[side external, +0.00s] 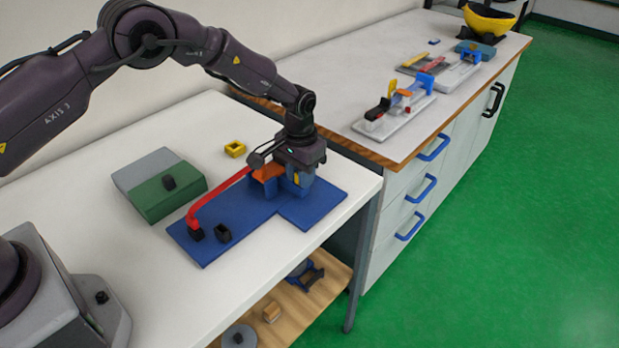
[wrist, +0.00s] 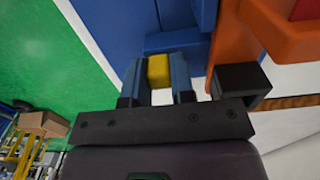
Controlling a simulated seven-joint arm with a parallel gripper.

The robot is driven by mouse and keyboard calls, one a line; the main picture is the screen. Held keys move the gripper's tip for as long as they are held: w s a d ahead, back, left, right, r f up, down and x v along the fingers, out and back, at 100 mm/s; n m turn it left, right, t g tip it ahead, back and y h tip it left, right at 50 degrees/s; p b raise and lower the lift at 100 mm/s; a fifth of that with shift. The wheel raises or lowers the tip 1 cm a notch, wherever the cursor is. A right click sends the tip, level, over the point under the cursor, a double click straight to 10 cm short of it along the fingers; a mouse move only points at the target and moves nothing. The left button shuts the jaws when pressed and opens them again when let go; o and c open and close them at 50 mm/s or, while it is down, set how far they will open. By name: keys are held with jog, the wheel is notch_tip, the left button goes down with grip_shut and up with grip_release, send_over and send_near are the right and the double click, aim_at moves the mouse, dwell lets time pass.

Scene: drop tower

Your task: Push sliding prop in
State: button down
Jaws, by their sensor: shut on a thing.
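The drop tower has a blue base (side external: 255,220) on the white table, with an orange part (side external: 266,173) and blue blocks at its right end. A long red bar (side external: 218,197) slopes over the base. My gripper (wrist: 157,88) is at the tower's right end, its two blue fingers shut on a small yellow piece (wrist: 158,70), which may be the sliding prop. The piece lies against a blue block (wrist: 178,40). The orange part also shows in the wrist view (wrist: 240,45). How far the yellow piece reaches into the tower is hidden.
A small black cup (side external: 223,233) stands on the base. A second bench (side external: 345,85) holds several similar devices. The table's front right edge is close to the base.

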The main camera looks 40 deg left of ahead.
jog(key=shift+a, duration=0.3)
jog(key=c, duration=1)
grip_release()
jog(key=shift+o, duration=0.2)
jog(key=shift+d, duration=0.1)
jog(key=shift+r, duration=0.25)
notch_tip(320, 180, up, 12)
jog(key=shift+r, duration=0.25)
